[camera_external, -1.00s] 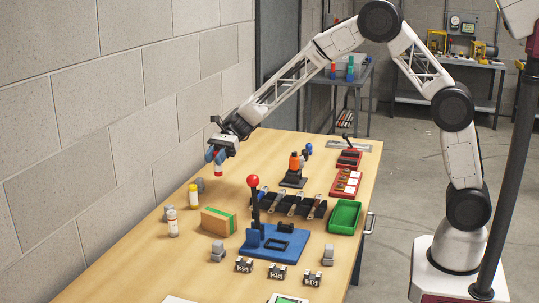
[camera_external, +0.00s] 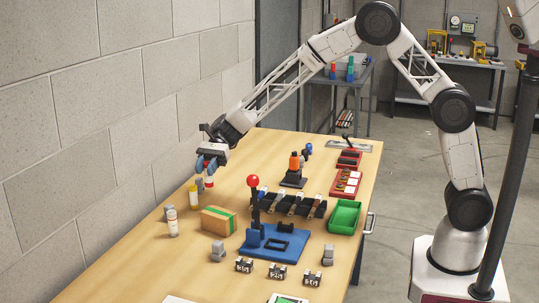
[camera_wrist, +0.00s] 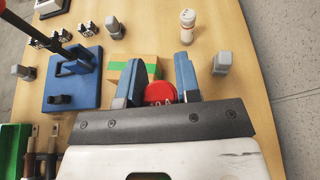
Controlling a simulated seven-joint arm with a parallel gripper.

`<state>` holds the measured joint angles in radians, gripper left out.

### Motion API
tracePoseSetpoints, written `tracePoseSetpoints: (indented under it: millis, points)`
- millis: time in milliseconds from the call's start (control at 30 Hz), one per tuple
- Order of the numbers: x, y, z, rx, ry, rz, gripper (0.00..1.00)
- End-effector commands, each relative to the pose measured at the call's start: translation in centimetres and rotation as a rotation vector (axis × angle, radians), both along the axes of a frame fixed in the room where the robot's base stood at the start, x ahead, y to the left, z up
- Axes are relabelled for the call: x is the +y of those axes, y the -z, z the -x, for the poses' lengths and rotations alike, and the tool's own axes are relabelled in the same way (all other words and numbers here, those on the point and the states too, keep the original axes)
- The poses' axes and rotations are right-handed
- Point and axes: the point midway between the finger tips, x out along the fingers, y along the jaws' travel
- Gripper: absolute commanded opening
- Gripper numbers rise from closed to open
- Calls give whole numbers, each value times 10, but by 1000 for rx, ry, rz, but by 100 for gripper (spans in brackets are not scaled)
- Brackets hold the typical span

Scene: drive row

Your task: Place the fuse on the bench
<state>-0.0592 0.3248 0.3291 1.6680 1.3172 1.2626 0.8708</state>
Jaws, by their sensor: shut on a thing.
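My gripper (camera_external: 210,158) is shut on a fuse, a white cylinder with red ends (camera_external: 208,182), over the far left part of the wooden bench (camera_external: 330,160). In the wrist view the fuse's round red end (camera_wrist: 158,93) shows between my two blue-grey fingers (camera_wrist: 157,82). In the external view the fuse hangs upright below the fingers. Its lower end is close to the bench top; I cannot tell whether it touches. Its upper part is hidden by the fingers.
A cardboard box with a green stripe (camera_external: 217,220) and a blue base with a red-knobbed lever (camera_external: 275,243) stand nearer the camera. The wall borders the left.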

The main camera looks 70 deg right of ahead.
Motion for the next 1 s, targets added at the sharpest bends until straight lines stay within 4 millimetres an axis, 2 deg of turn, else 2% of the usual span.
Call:
tracePoseSetpoints:
  millis: [33,100,467,1000]
  points:
    - [17,0,3,0,-23,0,5]
    - [37,0,7,0,-51,-1,5]
    - [139,0,36,1,-193,0,5]
    - [286,-1,102,1,-408,-1,5]
